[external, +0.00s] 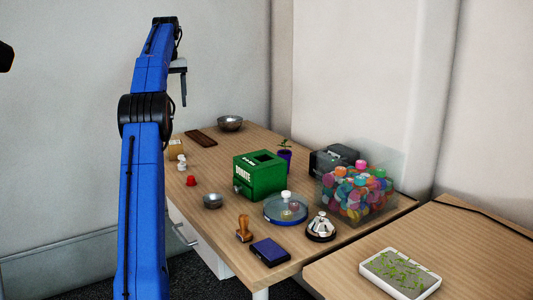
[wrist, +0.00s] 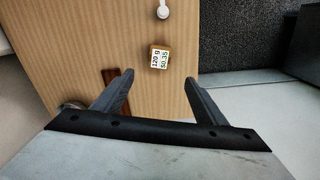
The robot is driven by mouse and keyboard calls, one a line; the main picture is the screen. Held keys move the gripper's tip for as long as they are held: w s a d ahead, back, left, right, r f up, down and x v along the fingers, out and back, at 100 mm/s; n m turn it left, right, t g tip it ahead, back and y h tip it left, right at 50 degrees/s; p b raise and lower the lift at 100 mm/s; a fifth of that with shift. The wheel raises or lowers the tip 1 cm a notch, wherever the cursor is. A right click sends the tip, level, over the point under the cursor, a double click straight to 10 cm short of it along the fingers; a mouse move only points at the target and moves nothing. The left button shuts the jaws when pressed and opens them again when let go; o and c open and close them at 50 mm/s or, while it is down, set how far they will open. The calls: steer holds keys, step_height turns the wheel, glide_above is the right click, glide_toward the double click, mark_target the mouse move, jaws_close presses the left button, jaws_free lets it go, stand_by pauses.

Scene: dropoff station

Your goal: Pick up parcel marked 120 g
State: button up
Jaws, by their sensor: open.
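The parcel marked 120 g (wrist: 160,58) is a small brown block with a white label on top. In the wrist view it lies on the wooden table (wrist: 80,40), near the table's right edge. In the external view the tan parcel (external: 175,150) shows at the table's left edge, partly behind my blue arm. My gripper (wrist: 158,76) is open and empty, its two dark fingers spread. The parcel appears just beyond the fingertips, between their lines. In the external view my gripper (external: 184,90) hangs above the table, one finger showing.
A dark brown flat item (external: 201,138) and a metal bowl (external: 230,123) lie behind the parcel. A white object (external: 182,162) and a red one (external: 191,181) stand in front. A green donation box (external: 260,176) and a tub of colourful caps (external: 357,190) are further right.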

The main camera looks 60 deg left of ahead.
glide_toward(175, 142)
steer(key=f, duration=0.5)
steer(key=shift+s, duration=0.25)
steer(key=shift+w+f, duration=0.2)
steer(key=shift+f, duration=2.7)
steer(key=shift+d, duration=0.1)
steer(key=c, duration=1.2)
